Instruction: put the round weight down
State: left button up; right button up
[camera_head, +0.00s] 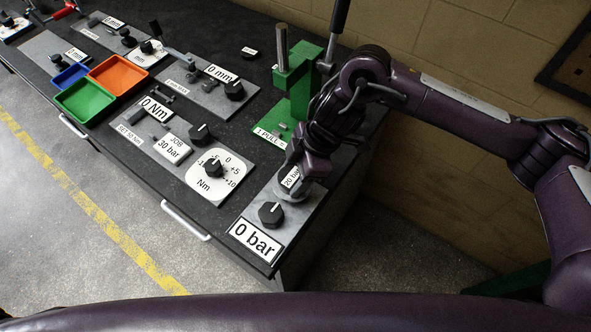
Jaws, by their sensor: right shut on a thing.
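The round weight (294,195) looks like a grey disc at the right end of the bench, under my right gripper (303,177). My right gripper is shut on it from above, and the fingers and wrist hide part of it. The weight is over the grey plate (309,210) that has a black knob (271,214) and a "0 bar" label (255,241). I cannot tell whether the weight touches the plate. A "20 bar" label (290,177) shows beside the fingers. My left gripper is not in view.
A green press (299,83) with a steel post and black lever stands just behind. A round dial (218,172) marked Nm lies to the left. Green (85,100) and orange (118,76) trays are farther left. The bench's front edge has handles (186,221).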

jog(key=o, duration=1.3)
jog(key=shift+o, duration=0.2)
jog(key=v, duration=1.2)
jog(key=shift+b, duration=0.3)
